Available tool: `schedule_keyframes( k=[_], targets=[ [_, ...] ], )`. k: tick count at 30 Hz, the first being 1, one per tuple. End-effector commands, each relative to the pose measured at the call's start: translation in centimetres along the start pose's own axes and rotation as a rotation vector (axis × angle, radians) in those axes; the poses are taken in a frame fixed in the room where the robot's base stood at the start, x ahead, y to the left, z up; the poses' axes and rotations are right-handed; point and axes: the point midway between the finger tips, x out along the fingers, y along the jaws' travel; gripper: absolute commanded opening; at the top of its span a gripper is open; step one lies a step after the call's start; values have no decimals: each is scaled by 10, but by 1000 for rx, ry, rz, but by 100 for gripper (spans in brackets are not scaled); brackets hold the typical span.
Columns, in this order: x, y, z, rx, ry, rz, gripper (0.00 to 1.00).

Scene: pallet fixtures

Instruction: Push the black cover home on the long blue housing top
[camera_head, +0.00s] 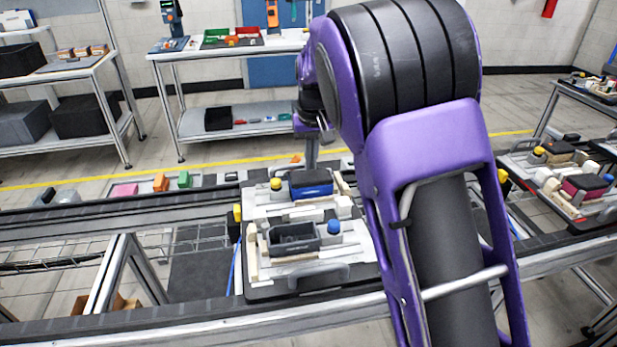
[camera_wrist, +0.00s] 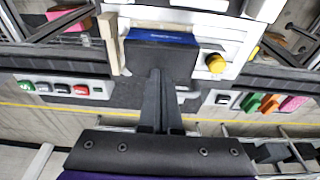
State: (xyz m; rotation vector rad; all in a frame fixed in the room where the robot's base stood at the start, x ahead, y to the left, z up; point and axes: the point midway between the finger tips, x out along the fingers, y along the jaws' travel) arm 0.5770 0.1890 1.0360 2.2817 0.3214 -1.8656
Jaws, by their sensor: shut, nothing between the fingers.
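The long blue housing (camera_head: 312,190) stands on the far part of the pallet fixture, with the black cover (camera_head: 309,178) lying on its top. In the wrist view the black cover (camera_wrist: 140,56) hides most of the housing, and a blue strip of the housing (camera_wrist: 165,36) shows along one edge.
The pallet (camera_head: 335,277) rests on the conveyor rails. It also carries an open dark box (camera_head: 292,238), a blue knob (camera_head: 334,227) and a yellow knob (camera_head: 276,184) close to the housing. Another loaded pallet (camera_head: 565,180) stands at right.

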Motion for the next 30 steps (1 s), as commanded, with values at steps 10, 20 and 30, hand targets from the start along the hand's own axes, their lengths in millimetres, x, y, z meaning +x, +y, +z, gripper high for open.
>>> schedule_keyframes(
  k=[10,20,30],
  targets=[
    [1,0,0,0,0,0,0],
    [10,0,2,0,0,0,0],
    [15,0,3,0,-1,0,0]
  ],
)
